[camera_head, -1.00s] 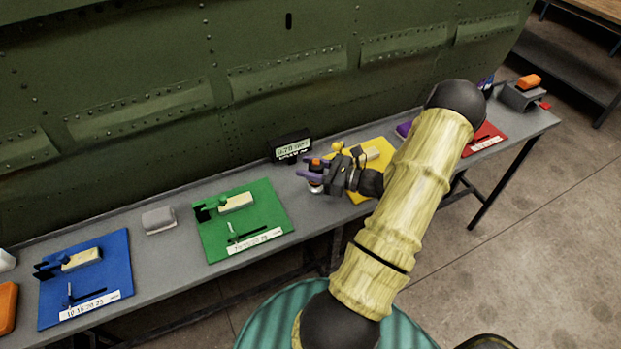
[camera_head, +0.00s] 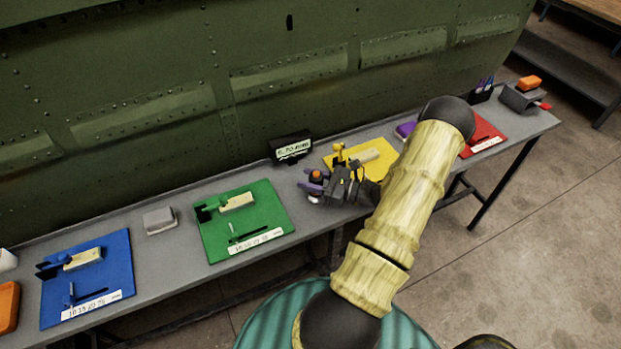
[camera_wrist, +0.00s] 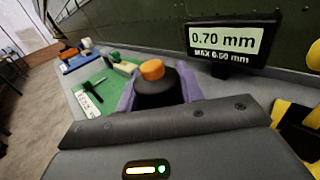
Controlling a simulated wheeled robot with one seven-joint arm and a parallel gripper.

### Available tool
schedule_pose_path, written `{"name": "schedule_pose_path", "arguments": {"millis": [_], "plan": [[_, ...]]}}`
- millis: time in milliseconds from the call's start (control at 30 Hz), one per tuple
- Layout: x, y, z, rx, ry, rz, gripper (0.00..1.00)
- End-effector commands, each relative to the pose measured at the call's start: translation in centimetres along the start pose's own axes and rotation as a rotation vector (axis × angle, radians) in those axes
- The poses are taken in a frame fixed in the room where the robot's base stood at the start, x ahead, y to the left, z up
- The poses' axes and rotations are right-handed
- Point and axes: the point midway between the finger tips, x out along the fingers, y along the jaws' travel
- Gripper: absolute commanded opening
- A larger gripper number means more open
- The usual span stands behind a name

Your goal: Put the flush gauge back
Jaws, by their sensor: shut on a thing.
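The flush gauge, a dark round body with an orange cap (camera_wrist: 152,71), is held between the purple fingers of my gripper (camera_wrist: 158,95) in the wrist view. In the head view, the gauge (camera_head: 316,175) shows at the fingertips of my gripper (camera_head: 313,188), over the grey bench between the green and yellow mats. Its white lower end shows below the fingers. I cannot tell whether it touches the bench. A black display (camera_wrist: 232,42) behind it reads 0.70 mm; it also stands at the back of the bench (camera_head: 293,148) in the head view.
The green mat (camera_head: 275,200) lies left of my gripper, the yellow mat (camera_head: 335,162) right and behind. A grey block (camera_head: 159,220), blue mat (camera_head: 118,262) and red mat (camera_head: 486,133) lie along the bench. The green riveted panel (camera_head: 200,60) rises behind.

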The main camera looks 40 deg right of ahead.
Motion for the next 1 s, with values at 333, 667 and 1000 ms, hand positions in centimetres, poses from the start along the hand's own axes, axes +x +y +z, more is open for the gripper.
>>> {"name": "schedule_pose_path", "arguments": {"millis": [333,667,1000], "plan": [[0.0,0.0,-0.2,0.000,0.000,0.000,0.59],[-0.6,-0.1,-0.1,0.000,0.000,-0.002,0.59],[-6.5,-0.1,-0.2,-0.003,0.002,-0.004,0.59]]}}
